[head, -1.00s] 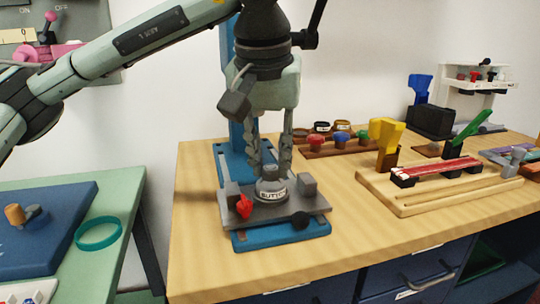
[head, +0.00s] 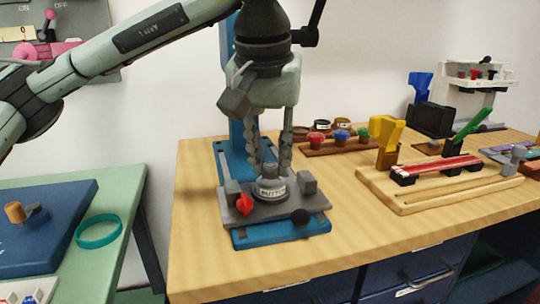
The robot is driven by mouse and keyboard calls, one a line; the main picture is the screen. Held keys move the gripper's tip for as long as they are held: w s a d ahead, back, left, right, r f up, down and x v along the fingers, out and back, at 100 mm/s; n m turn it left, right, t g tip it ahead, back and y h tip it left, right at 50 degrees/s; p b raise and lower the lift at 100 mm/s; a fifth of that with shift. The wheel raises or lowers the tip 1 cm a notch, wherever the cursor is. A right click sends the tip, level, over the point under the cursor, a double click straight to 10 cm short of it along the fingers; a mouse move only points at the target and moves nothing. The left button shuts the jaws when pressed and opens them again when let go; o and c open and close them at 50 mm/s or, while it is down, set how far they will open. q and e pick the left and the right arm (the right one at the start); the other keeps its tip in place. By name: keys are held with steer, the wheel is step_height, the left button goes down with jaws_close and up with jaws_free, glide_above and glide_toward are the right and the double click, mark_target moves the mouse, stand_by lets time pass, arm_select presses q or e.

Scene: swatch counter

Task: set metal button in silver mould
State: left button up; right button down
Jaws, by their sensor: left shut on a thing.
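My left gripper (head: 270,170) points straight down at the blue press on the wooden counter. Its fingers are shut on a small grey metal button (head: 269,171), which is mostly hidden between the fingertips. Directly under it is the silver mould (head: 271,189), a round piece with a white label reading "BUTTO…", on the grey plate of the press. The button is at the mould's top; I cannot tell whether it touches. My right gripper is not in view.
The press base (head: 282,233) has a red knob (head: 244,204) and grey blocks beside the mould. A wooden board (head: 420,200) with a yellow clamp (head: 386,130) stands right. Small coloured pots (head: 342,136) stand behind. The counter's front left is clear.

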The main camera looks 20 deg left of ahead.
arm_select(q)
steer(key=shift+f+b, duration=0.5)
steer(key=shift+f, duration=0.15)
stand_by(0.4)
steer(key=o, duration=0.8)
steer(key=shift+o, duration=0.2)
steer(key=v, duration=1.2)
steer(key=shift+d, duration=0.1)
